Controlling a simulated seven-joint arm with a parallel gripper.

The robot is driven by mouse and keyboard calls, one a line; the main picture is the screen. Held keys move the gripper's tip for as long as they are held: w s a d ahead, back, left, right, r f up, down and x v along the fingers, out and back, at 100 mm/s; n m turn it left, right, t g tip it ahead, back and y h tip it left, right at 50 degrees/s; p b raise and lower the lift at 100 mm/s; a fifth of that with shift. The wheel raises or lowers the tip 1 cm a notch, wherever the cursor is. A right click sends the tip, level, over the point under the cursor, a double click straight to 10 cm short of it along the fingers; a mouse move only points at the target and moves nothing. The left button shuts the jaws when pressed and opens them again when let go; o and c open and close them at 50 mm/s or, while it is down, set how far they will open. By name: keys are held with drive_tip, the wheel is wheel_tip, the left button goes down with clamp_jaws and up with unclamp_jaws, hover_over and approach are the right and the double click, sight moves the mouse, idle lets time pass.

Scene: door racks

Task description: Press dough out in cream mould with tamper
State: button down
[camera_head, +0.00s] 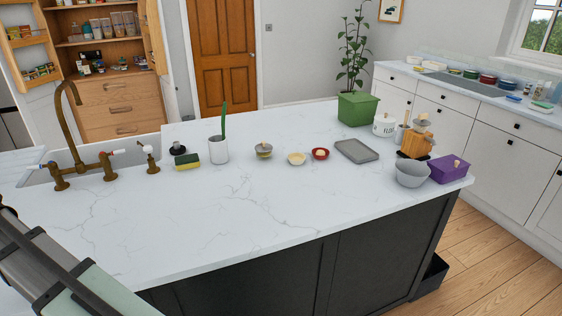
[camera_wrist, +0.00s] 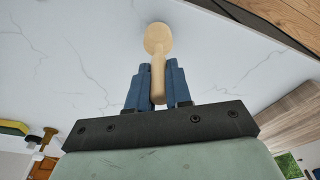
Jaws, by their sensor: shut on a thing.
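My gripper (camera_wrist: 157,76) shows in the wrist view, its blue fingers shut on a pale wooden tamper (camera_wrist: 158,42). The tamper's handle lies between the fingers and its rounded end sticks out beyond them. My gripper and the tamper are outside the head view; only part of my arm shows at lower left.
Beside the cream mould are a red mould (camera_head: 320,154) with pale contents and a lidded jar (camera_head: 264,152). A grey tray (camera_head: 356,151), grey bowl (camera_head: 412,175) and purple box (camera_head: 449,170) stand to the right. A white pot (camera_head: 218,152) stands left. The island's front is clear.

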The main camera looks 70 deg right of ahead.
drive_tip(key=shift+r, duration=0.15)
drive_tip(key=shift+r, duration=2.25)
drive_tip(key=shift+f, duration=2.4)
drive_tip(key=shift+d, duration=0.15)
